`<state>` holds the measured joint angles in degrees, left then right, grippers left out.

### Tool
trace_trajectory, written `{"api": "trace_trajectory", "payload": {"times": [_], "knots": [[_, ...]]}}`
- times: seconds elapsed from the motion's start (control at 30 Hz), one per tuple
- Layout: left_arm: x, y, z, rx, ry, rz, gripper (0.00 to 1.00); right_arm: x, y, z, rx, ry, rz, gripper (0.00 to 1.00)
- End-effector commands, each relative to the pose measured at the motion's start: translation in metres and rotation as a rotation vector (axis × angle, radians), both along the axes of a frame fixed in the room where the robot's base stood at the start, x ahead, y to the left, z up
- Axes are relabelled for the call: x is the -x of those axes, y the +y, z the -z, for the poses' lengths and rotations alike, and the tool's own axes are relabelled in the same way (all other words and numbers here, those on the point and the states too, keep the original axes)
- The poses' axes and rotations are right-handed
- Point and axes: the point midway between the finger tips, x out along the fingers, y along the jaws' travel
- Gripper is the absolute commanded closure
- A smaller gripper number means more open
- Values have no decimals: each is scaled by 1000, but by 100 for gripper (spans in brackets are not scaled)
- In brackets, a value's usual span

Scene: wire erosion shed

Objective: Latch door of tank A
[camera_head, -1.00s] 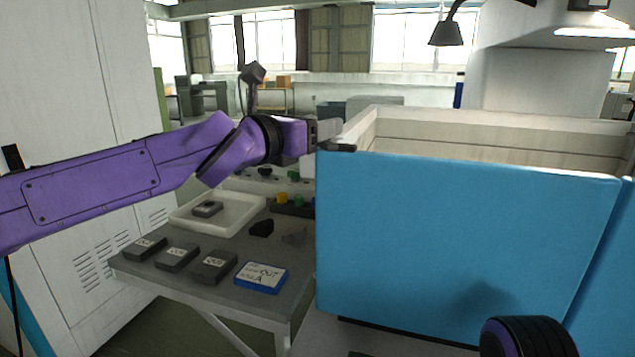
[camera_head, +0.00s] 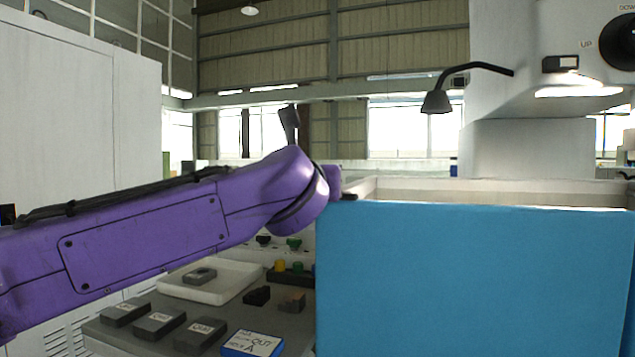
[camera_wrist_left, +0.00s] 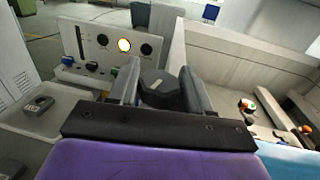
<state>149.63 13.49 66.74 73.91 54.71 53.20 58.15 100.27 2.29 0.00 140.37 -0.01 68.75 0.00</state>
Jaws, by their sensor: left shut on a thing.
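The tank has a blue front door panel (camera_head: 470,285) that stands upright, with a pale open-topped basin behind it. A dark round latch knob (camera_wrist_left: 158,88) shows at the tank's left corner in the left wrist view. My left gripper (camera_wrist_left: 163,85) has its grey fingers on either side of this knob and is shut on it. In the head view my purple left arm reaches the door's top left corner, and its wrist hides most of the fingers and the knob. My right gripper is out of view.
A grey side table (camera_head: 230,310) left of the tank holds several dark labelled blocks, a blue-edged sign (camera_head: 252,343) and a white tray (camera_head: 228,283). A lamp (camera_head: 437,101) hangs above the tank. A control panel (camera_wrist_left: 105,42) stands behind.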

Motion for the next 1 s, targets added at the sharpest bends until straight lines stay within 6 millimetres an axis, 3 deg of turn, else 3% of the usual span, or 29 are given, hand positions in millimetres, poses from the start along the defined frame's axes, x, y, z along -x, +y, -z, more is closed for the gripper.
{"api": "trace_trajectory", "payload": {"times": [0.3, 0.33, 0.4, 0.73, 1.0], "knots": [[0, 0, 2, -2, 3, -1, 82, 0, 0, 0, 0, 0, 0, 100], [0, 0, 2, -2, 3, -1, 48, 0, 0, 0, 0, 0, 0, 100], [0, 0, 2, -2, 3, -1, 31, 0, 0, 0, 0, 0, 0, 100], [5, 1, 1, 0, -1, -1, 31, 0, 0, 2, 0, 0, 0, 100], [64, 12, 2, -1, -1, 0, 31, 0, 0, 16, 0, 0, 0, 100]]}}
